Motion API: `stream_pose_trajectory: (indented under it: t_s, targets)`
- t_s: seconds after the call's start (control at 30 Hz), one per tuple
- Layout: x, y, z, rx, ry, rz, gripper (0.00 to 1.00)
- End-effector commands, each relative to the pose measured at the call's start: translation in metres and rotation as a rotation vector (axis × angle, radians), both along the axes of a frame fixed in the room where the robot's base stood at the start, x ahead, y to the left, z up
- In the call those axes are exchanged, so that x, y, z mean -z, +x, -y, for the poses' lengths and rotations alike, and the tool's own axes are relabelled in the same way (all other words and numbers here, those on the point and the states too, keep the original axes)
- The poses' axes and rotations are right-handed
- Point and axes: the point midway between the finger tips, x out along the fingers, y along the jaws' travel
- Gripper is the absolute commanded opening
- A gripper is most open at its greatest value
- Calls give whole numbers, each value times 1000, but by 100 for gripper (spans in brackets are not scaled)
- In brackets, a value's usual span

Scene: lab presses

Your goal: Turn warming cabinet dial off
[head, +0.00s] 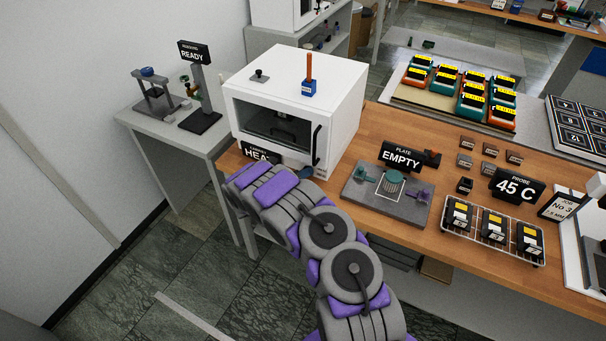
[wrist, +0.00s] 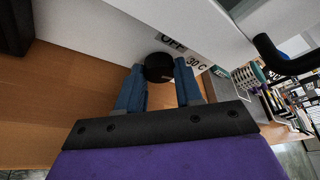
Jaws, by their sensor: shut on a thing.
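The warming cabinet (head: 279,112) is a white box with a dark glass door and a black door handle (head: 317,144), standing on the wooden bench. In the wrist view its black round dial (wrist: 159,67) sits low on the white front panel, beside the labels "OFF" and "30 C". My gripper (wrist: 159,82) has its two blue fingers on either side of the dial, shut on it. In the head view my arm hides the dial and most of the gripper; a bit of a blue finger (head: 308,171) shows at the cabinet's lower front edge.
A "HEA..." sign (head: 258,153), partly hidden, stands at the cabinet's lower left. The handle also shows in the wrist view (wrist: 285,58), close to the right of my gripper. A plate fixture (head: 360,198) with an "EMPTY" sign (head: 402,155) stands to the right.

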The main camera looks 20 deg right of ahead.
Motion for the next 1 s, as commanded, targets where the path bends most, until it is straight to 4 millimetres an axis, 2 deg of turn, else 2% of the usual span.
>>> stream_pose_trajectory:
  t_s: [0.43, 0.47, 0.53, 0.83, 1.0]
  targets:
    - [-2, 4, -3, -12, -8, -2, 5]
    - [-2, 4, -3, -13, -7, -2, 37]
    - [-2, 4, -3, -11, -7, -3, 44]
    - [-3, 1, -3, -6, -7, -3, 46]
    - [-8, -4, -18, -7, -7, -2, 46]
